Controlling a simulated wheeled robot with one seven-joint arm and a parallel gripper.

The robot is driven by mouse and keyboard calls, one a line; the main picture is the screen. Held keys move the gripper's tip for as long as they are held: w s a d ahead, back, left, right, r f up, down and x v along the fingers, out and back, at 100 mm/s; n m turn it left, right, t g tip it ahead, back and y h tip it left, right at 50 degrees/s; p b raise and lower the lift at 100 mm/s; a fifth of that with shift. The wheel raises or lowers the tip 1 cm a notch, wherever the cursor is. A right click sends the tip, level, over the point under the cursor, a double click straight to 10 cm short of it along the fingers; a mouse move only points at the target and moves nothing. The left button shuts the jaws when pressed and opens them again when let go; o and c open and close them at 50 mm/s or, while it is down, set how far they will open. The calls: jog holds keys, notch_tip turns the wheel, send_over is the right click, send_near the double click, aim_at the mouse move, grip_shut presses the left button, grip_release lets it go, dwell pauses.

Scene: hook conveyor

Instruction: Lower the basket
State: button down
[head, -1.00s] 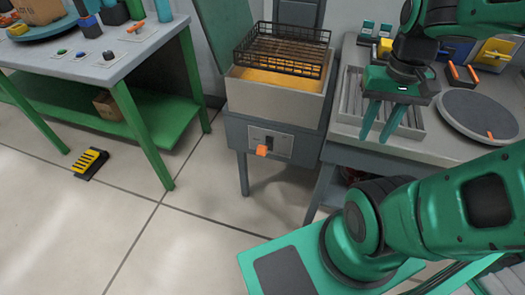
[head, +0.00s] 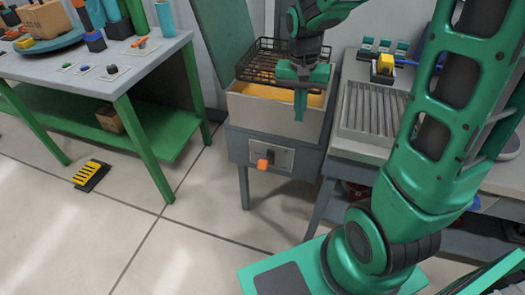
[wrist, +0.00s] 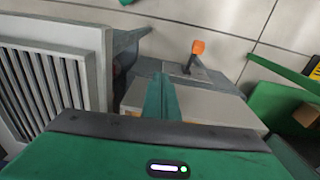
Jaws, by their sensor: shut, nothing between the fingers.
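A black wire basket (head: 262,66) sits at the top of the pale fryer box (head: 262,108), above the yellow oil (head: 248,89). Its right part is hidden behind my wrist and gripper. My gripper (head: 300,118) is shut and empty, pointing down in front of the fryer's right side. In the wrist view, the shut fingers (wrist: 165,88) show against the fryer box (wrist: 205,108); the basket is not visible there. An orange-tipped lever (head: 263,163) sticks out of the fryer's front panel (head: 283,158), left of and below my fingertips. It also shows in the wrist view (wrist: 198,47).
A grey bench with a ribbed tray (head: 372,110) stands close on the fryer's right. A table with a green shelf (head: 150,120) stands on the left. A black and yellow pedal (head: 91,175) lies on the floor. Floor in front of the fryer is open.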

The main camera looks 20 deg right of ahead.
jog(key=w+a+f, duration=0.5)
jog(key=w+a, duration=0.1)
jog(key=a, duration=0.1)
jog(key=shift+w+a+y, duration=0.3)
jog(key=shift+w, duration=0.05)
send_over(264, 160)
jog(key=f, duration=1.2)
jog(key=shift+w+d+f, duration=0.15)
jog(key=shift+w+d, duration=0.05)
jog(key=shift+w, duration=0.15)
jog(key=shift+s+a+f, duration=0.2)
jog(key=shift+f, duration=0.25)
